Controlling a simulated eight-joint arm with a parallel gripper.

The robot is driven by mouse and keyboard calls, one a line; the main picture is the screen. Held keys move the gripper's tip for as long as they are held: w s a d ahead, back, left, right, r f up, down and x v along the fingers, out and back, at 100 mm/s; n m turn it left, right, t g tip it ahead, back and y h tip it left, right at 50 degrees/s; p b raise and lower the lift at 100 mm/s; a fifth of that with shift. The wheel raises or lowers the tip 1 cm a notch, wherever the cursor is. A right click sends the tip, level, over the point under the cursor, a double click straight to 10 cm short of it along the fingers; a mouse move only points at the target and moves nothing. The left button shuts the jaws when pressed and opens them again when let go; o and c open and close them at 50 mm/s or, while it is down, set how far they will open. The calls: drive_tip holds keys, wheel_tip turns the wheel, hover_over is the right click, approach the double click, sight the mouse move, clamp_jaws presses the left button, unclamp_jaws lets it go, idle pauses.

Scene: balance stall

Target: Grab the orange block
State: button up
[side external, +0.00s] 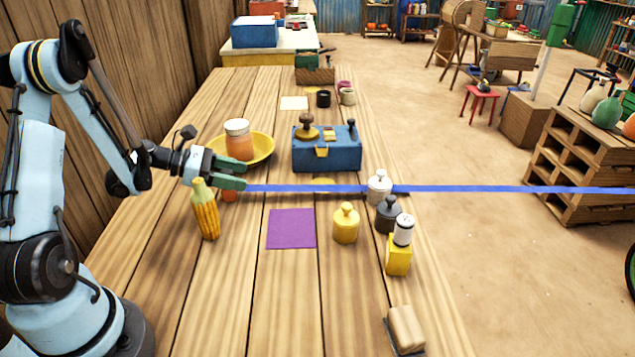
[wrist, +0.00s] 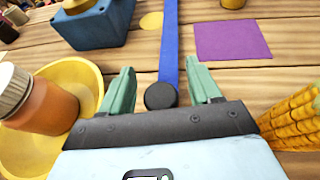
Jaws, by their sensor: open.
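A dark disc (wrist: 160,96) shows between the fingers at the strip's end.
A yellow bowl (side external: 265,147) with an orange jar (side external: 238,142) is close behind my gripper; a corn cob (side external: 207,215) is close in front. A blue box (side external: 327,155), blue strip (side external: 310,188), purple mat (side external: 291,228) and weights, including a yellow one (side external: 346,225), lie to the right.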

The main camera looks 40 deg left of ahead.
drive_tip(key=shift+c, duration=0.3)
drive_tip(key=c, duration=1)
drive_tip(key=shift+r, duration=0.1)
